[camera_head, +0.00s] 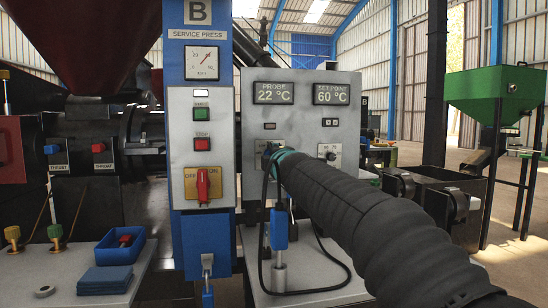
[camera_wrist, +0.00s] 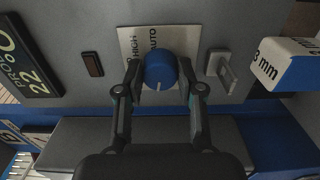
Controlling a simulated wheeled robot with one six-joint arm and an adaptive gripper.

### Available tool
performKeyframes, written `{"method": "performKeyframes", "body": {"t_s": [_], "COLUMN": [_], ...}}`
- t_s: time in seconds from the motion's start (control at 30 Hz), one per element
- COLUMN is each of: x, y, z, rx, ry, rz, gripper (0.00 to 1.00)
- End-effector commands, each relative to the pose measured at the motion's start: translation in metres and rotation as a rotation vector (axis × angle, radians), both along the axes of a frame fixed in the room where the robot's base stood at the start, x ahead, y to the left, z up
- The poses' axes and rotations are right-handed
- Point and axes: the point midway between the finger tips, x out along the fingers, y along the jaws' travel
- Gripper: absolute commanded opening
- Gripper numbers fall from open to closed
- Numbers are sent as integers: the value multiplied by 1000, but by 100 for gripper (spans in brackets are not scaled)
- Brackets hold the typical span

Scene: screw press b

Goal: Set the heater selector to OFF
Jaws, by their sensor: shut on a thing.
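The heater selector is a round blue knob (camera_wrist: 160,66) on a pale plate (camera_wrist: 128,40) on the grey panel. The plate shows the words HIGH and AUTO, turned sideways in the wrist view; the rest of it is covered. A short white mark on the knob points toward the bottom of the wrist view. My gripper (camera_wrist: 160,76) has one finger on each side of the knob and is shut on it. In the head view my gripper (camera_head: 274,156) is at the grey panel, and my arm hides the knob.
The displays read PROBE 22 °C (camera_head: 274,93) and SET POINT 60 °C (camera_head: 331,94). A pale bracket (camera_wrist: 222,72) and a 3 mm block (camera_wrist: 290,65) stick out near the knob. A black cable (camera_head: 335,282) loops below. A red switch (camera_head: 203,186) is on the left column.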

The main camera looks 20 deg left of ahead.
Motion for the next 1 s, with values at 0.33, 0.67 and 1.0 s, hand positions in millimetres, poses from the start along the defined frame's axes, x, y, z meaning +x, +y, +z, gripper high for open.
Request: {"method": "performKeyframes", "body": {"t_s": [0.33, 0.67, 1.0], "x": [0, 0, -4], "y": [0, 0, -2], "z": [1, 0, 1], "rx": [-5, -5, -6], "ry": [-5, -4, -5], "rz": [1, 0, -1], "gripper": [2, 62, 62]}}
